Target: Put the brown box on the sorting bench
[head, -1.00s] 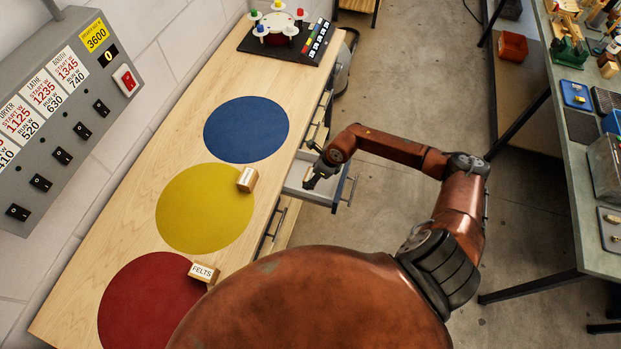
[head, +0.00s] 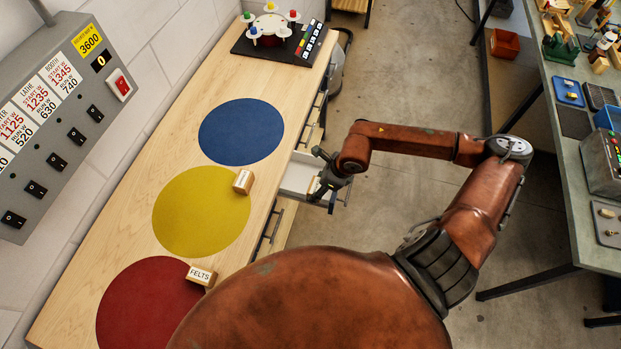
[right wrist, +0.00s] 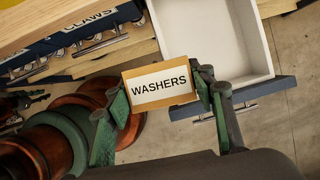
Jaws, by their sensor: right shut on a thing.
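A small brown box (right wrist: 160,88) with a white label reading WASHERS shows in the right wrist view. My right gripper (right wrist: 160,92) is shut on it, one finger at each side. In the head view my right gripper (head: 322,180) is over the open drawer at the bench's right side, and the box is mostly hidden there. The sorting bench (head: 120,218) is a long pale wooden top with blue, yellow and red discs. My left gripper is not in view.
The open drawer (right wrist: 215,45) looks empty where its inside shows. A FELTS box (head: 201,276) sits at the red disc's edge, and another small box (head: 243,181) at the yellow disc's edge. The blue disc (head: 241,131) is clear. A dark tray (head: 262,48) stands at the far end.

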